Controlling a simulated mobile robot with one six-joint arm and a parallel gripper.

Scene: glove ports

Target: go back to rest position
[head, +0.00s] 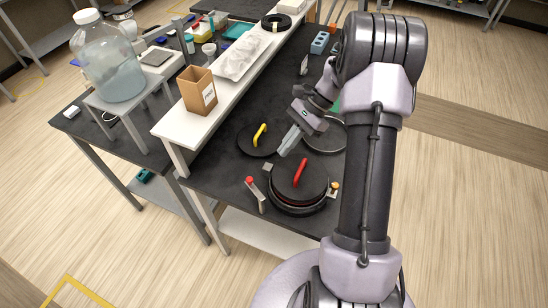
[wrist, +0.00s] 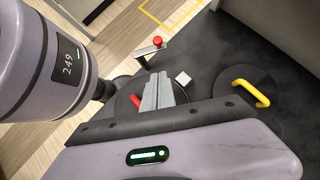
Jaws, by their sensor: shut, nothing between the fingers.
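My gripper (head: 289,140) is shut and empty, held above the dark bench top between two round black lids. In the wrist view my gripper (wrist: 157,92) shows its grey fingers together. A lid with a red handle (head: 300,173) sits on a round port at the near end of the bench. Its red handle (wrist: 136,102) is partly hidden behind the fingers in the wrist view. A flat black lid with a yellow handle (head: 260,135) lies to the left of the gripper. That yellow handle also shows in the wrist view (wrist: 250,92). A round ring (head: 326,146) is partly hidden behind my arm.
A red-topped post (head: 255,192) and a small pale block (head: 267,167) stand beside the near port. A white raised shelf (head: 173,125) runs along the left, carrying a brown box (head: 198,92). A large clear bottle (head: 108,62) stands further left. Open floor lies to the right.

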